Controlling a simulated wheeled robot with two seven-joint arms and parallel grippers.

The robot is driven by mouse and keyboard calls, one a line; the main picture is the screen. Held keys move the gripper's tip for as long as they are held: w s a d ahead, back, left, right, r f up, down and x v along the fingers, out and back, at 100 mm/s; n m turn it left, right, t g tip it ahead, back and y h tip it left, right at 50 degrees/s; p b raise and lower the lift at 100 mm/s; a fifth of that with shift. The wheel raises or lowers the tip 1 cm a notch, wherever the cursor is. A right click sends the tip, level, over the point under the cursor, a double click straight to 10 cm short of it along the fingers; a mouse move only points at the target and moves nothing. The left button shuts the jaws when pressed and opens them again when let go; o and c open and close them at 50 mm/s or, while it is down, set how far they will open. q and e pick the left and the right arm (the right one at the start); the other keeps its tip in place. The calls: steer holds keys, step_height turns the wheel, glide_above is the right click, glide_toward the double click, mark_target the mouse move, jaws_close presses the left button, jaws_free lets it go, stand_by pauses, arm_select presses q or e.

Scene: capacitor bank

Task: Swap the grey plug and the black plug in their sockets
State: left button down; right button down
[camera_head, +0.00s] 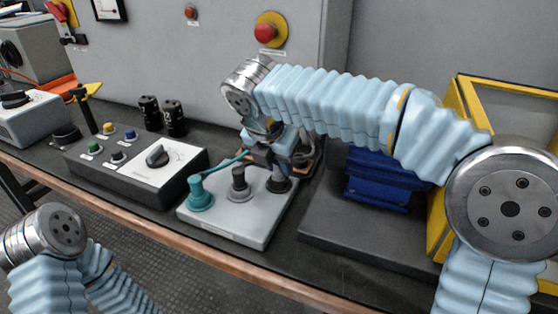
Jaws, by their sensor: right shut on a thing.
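A light grey socket board (228,231) lies on the bench with three round posts in a row. A teal plug (200,195) with a teal lead stands at its left. The grey plug (240,184) stands upright in the middle. The black plug (279,183) is at the right end of the row, partly hidden under my right gripper (278,168). My right gripper points down and is shut on the black plug, which appears to be at its socket; whether it is fully seated I cannot tell. My left gripper is out of view; only part of that arm shows at the lower left.
A control box (130,172) with a knob and coloured buttons stands left of the board, with two black cylinders (162,116) behind. A blue block (380,180) on a dark plate and a yellow frame (440,220) stand at right. The wooden bench edge (250,283) is in front.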

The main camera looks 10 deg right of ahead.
steer(key=shift+f, duration=0.1)
steer(key=c, duration=0.8)
jaws_free()
steer(key=shift+c, duration=0.2)
steer(key=p+v, duration=0.2)
steer(key=v, duration=1.1)
steer(key=shift+s+r+p, duration=0.15)
steer(key=shift+r+p, duration=0.15)
steer(key=shift+p, duration=0.05)
steer(key=shift+a, duration=0.1)
